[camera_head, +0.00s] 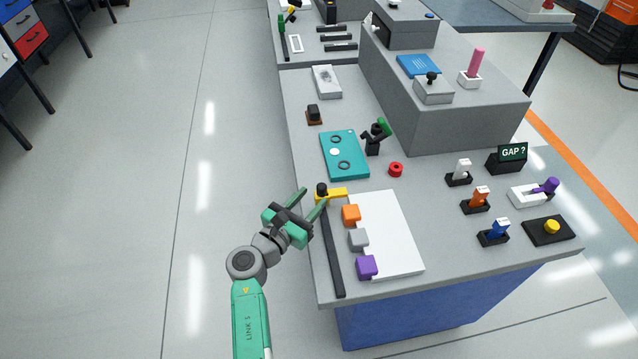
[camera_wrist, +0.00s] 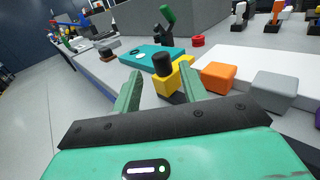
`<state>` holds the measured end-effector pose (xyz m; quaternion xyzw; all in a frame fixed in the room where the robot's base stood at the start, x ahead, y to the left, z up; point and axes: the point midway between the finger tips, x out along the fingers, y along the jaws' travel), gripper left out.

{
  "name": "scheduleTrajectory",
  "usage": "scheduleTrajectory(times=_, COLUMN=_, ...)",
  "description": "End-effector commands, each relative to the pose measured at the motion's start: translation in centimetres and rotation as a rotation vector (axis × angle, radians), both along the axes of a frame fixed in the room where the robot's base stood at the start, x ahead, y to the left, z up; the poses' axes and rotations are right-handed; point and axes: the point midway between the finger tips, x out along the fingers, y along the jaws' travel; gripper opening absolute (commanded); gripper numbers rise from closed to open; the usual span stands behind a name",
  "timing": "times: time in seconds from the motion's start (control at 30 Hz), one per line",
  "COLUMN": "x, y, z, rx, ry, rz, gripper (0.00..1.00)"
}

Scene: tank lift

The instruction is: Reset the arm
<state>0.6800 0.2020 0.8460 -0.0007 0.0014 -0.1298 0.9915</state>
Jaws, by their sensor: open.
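My gripper (camera_head: 311,200) is open, at the left edge of the grey table beside a yellow piece (camera_head: 336,194) with a black knob (camera_head: 321,188). In the wrist view my two green fingers (camera_wrist: 160,72) stand apart, and the black knob (camera_wrist: 162,63) and yellow piece (camera_wrist: 168,84) show between them. I cannot tell whether the fingers touch the knob; nothing is gripped. The yellow piece sits at the far end of a black bar (camera_head: 331,255).
A white board (camera_head: 395,235) lies right of the bar, with an orange block (camera_head: 351,215), grey block (camera_head: 358,239) and purple block (camera_head: 366,267) along its edge. A teal plate (camera_head: 345,165) and red ring (camera_head: 396,170) lie beyond. The floor (camera_head: 150,200) left of the table is clear.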

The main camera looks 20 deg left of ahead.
Motion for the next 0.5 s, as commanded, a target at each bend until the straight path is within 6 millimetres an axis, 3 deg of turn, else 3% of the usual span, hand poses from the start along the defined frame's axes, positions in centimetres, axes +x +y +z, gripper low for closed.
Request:
scheduleTrajectory(times=0.2, x=-2.5, y=0.6, z=0.2, rx=0.001, ry=0.000, rz=0.000, gripper=0.43)
scheduleTrajectory(times=0.5, x=-2.6, y=0.7, z=0.0, rx=0.001, ry=0.000, rz=-0.001, gripper=0.43)
